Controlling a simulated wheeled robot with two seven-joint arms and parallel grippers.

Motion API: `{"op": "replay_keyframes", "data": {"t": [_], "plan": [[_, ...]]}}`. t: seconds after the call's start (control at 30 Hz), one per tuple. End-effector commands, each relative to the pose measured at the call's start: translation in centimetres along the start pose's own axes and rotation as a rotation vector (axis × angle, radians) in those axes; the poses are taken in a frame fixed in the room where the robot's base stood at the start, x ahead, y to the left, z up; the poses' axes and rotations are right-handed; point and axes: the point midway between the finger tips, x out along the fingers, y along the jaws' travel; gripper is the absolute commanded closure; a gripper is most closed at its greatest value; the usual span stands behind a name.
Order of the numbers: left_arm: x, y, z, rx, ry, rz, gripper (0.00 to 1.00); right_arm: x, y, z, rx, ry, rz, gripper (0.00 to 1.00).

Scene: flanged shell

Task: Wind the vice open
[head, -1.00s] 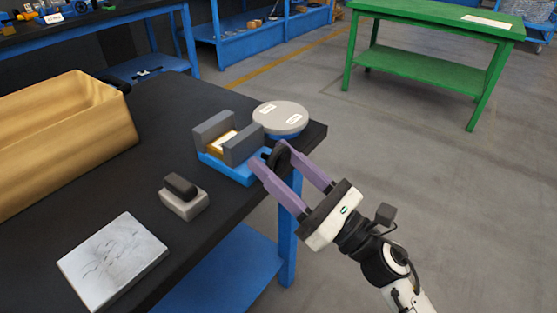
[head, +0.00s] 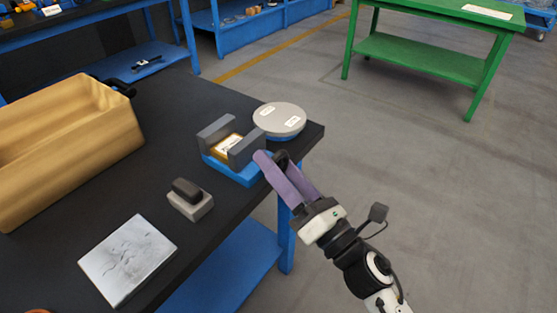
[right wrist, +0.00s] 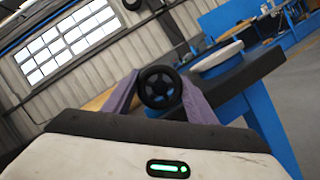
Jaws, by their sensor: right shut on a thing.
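The vice has a blue base (head: 238,172) and two grey jaws (head: 247,150), and sits near the right edge of the black bench. A golden block (head: 226,146) with a white label lies between the jaws; I cannot tell whether both jaws touch it. The vice's black handwheel (head: 281,158) is on its right side, partly hidden by my fingers. My right gripper (head: 270,160), with purple fingers, is shut on the handwheel. The right wrist view shows the round wheel (right wrist: 160,88) between both fingers. My left gripper is not in view.
A round grey-topped thing (head: 280,119) stands close behind the vice. A grey block with a dark top (head: 190,200), a pale plate (head: 128,259) and a large golden bin (head: 62,150) are to the left. A green table (head: 430,65) stands beyond open floor.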

Motion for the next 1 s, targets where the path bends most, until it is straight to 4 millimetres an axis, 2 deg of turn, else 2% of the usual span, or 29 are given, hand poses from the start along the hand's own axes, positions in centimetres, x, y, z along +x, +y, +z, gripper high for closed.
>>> {"op": "replay_keyframes", "data": {"t": [0.03, 0.4, 0.43, 0.53, 1.0], "plan": [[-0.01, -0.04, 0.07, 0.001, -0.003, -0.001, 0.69, -0.15, -0.05, -0.61, 0.018, 0.009, -0.005, 0.71], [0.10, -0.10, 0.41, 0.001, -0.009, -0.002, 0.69, -0.21, -0.09, -0.88, 0.021, 0.013, -0.006, 0.71], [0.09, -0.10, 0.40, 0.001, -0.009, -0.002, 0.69, -0.22, -0.08, -0.90, 0.021, 0.014, -0.006, 0.45], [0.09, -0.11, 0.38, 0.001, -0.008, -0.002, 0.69, -0.22, -0.12, -0.91, 0.021, 0.014, -0.006, 0.30], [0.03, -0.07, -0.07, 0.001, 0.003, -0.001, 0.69, -0.36, -0.49, -0.71, 0.018, 0.010, -0.013, 0.30]]}}
